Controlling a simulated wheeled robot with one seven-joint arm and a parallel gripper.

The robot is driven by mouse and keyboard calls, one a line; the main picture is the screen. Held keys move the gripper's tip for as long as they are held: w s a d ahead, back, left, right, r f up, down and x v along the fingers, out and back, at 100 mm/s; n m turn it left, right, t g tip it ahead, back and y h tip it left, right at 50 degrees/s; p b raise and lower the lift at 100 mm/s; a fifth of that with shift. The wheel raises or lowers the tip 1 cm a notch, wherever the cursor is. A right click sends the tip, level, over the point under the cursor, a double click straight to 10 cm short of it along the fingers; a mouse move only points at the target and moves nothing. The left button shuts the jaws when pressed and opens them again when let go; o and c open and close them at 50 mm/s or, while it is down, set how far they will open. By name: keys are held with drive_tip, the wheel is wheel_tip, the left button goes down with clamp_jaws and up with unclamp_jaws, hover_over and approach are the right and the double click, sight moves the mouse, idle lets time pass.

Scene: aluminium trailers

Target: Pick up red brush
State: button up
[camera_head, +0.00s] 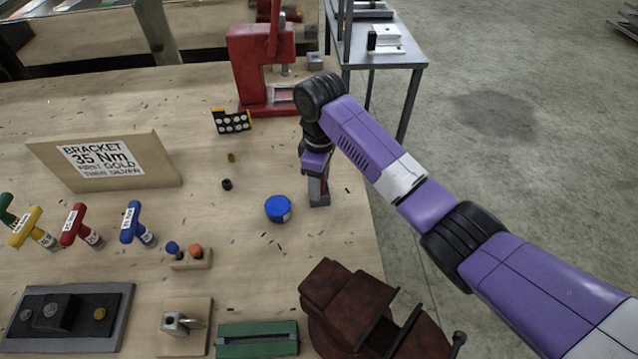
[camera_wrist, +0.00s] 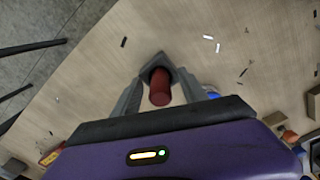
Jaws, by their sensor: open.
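In the wrist view a red cylinder (camera_wrist: 160,92), which looks like the red brush's handle, stands between the two grey fingers of my gripper (camera_wrist: 158,78). A dark grey square piece (camera_wrist: 155,62) surrounds its far end; I cannot tell whether this is a holder or part of the brush. The fingers are apart, one on each side of the red cylinder. In the head view my gripper (camera_head: 319,188) points down at the table's right edge, and only a thin red sliver (camera_head: 325,188) shows there. The bristles are hidden.
A blue round container (camera_head: 278,209) stands close to the left of my gripper. A red press (camera_head: 262,65) stands behind, and a dark red vise (camera_head: 345,305) in front. Coloured T-handles (camera_head: 135,225) and a bracket sign (camera_head: 105,162) are at left. The wooden tabletop (camera_head: 230,270) between is mostly clear.

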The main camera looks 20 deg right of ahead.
drive_tip(key=shift+c, duration=0.2)
clamp_jaws()
wheel_tip(320, 180, up, 20)
drive_tip(key=p, duration=0.4)
